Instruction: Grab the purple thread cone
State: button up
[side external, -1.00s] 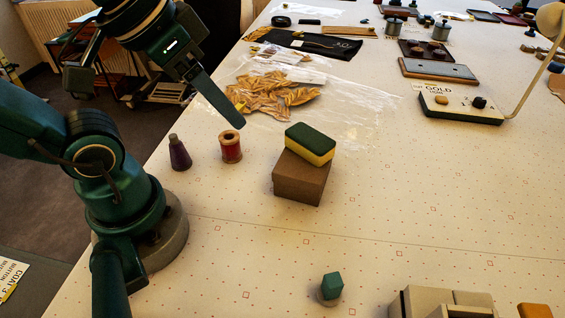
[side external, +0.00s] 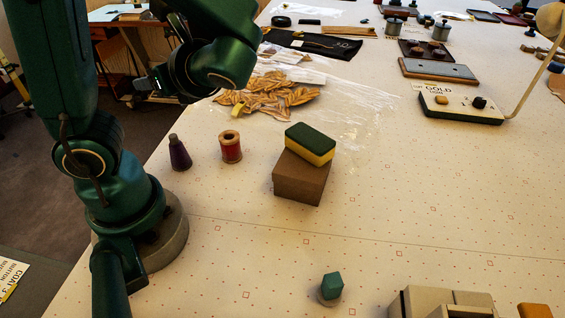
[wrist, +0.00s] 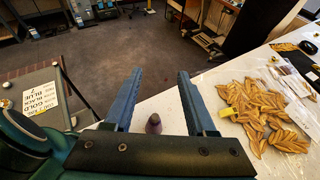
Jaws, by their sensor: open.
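The purple thread cone (side external: 179,153) stands upright on the table near its left edge in the side view. In the wrist view the cone (wrist: 153,124) shows between and beyond the two fingers, its lower part hidden by the gripper body. My gripper (wrist: 158,75) is open, with its fingers apart and nothing between the tips. In the side view my wrist is above and behind the cone, and the fingers are hidden or too unclear to make out.
A red thread spool (side external: 231,147) stands close to the right of the cone. Further right, a green and yellow sponge (side external: 310,143) lies on a brown box (side external: 299,180). Gold leaf trim (side external: 268,96) lies behind in clear plastic. The front middle of the table is mostly clear.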

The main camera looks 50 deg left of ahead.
aim_at(176, 140)
notch_tip(176, 140, down, 13)
jog(key=shift+r, duration=0.1)
jog(key=shift+a+f, duration=0.1)
jog(key=shift+f, duration=0.15)
jog(key=shift+x, duration=2.45)
grip_shut()
